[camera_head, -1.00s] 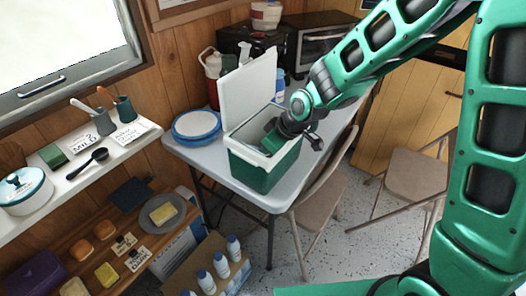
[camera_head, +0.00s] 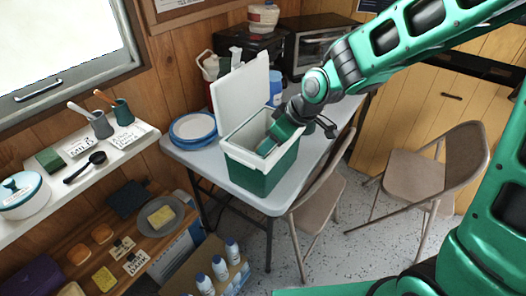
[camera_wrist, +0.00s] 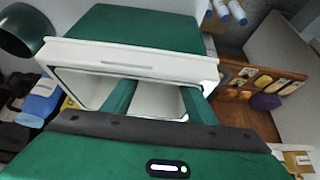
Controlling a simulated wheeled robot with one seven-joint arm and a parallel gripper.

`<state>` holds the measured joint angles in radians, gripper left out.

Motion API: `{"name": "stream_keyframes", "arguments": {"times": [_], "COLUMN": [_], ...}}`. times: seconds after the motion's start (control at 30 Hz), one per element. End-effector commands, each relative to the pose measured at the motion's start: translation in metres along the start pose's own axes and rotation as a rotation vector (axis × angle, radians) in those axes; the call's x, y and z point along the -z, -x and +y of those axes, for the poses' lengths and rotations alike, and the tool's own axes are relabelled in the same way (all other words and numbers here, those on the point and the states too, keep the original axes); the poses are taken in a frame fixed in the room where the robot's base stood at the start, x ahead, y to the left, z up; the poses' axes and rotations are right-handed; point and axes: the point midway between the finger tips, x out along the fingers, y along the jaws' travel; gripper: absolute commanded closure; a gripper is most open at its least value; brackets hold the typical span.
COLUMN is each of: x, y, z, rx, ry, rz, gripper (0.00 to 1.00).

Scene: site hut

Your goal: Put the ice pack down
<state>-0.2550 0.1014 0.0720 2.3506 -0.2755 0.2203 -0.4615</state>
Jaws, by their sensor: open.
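The cooler (camera_head: 262,178) is a green box with a white rim, standing on the folding table with its white lid (camera_head: 242,98) raised. My gripper (camera_head: 268,146) points down into its open top. In the wrist view, my two green fingers (camera_wrist: 158,92) are spread apart over the cooler's white inside, with nothing visible between them. The cooler's white rim and green wall (camera_wrist: 135,28) lie just beyond the fingertips. I cannot make out the ice pack in either view; the cooler's floor is largely hidden by its walls and my gripper.
Blue-and-white plates (camera_head: 193,128) are stacked left of the cooler on the grey table (camera_head: 195,158). A blue bottle (camera_head: 275,88) and a toaster oven (camera_head: 312,42) stand behind. A folding chair (camera_head: 318,195) stands close on the right. Shelves with small items are at left.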

Motion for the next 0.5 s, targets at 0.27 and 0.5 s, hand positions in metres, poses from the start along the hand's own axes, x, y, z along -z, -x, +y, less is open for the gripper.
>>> {"name": "stream_keyframes", "arguments": {"times": [0.27, 0.5], "x": [0.001, 0.000], "y": [0.044, 0.061], "z": [0.001, 0.001], "rx": [-0.002, -0.001], "ry": [-0.001, -0.001], "rz": [0.003, 0.001], "gripper": [0.47, 0.47]}}
